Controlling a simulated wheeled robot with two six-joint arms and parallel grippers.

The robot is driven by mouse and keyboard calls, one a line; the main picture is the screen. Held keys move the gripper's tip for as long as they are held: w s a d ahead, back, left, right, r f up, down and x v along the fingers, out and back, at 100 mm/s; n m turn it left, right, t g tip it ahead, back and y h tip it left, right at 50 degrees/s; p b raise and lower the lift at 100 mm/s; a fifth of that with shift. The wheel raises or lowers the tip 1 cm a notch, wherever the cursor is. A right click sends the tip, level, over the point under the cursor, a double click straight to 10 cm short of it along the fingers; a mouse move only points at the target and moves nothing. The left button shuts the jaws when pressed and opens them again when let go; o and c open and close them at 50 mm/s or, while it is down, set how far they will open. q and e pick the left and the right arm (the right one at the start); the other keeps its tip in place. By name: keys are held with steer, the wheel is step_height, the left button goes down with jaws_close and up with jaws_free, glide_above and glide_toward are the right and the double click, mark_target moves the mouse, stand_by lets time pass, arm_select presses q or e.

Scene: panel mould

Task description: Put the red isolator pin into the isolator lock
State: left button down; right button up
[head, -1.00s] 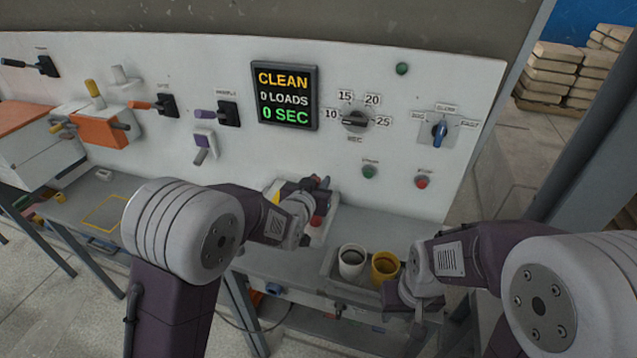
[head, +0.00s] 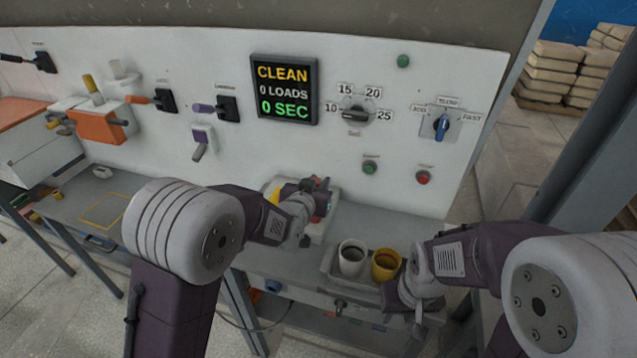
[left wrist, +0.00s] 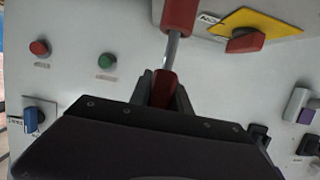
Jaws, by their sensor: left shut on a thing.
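My left gripper (head: 318,192) is at the pale box (head: 330,227) at the panel's foot. In the left wrist view the gripper (left wrist: 164,92) is shut on a red grip (left wrist: 163,88), seemingly the isolator pin. A bare metal shaft (left wrist: 172,48) runs from it to a red cylinder (left wrist: 180,14) at the top edge, probably the isolator lock. Whether the shaft is inside it or only in line with it, I cannot tell. A red knob on a yellow plate (left wrist: 280,29) is beside it. My right gripper (head: 416,312) hangs low at the right; its jaws are unclear.
A white cup (head: 352,260) and a yellow cup (head: 386,265) stand in a tray near my right gripper. Green (head: 370,168) and red (head: 424,177) buttons, dials and levers cover the panel. The bench left of my left arm holds a yellow outline (head: 103,210).

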arm_select(q)
steer(key=shift+f+b, duration=1.65)
steer(key=shift+f, duration=0.2)
steer(key=c, duration=1.1)
jaws_free()
steer(key=v, duration=0.9)
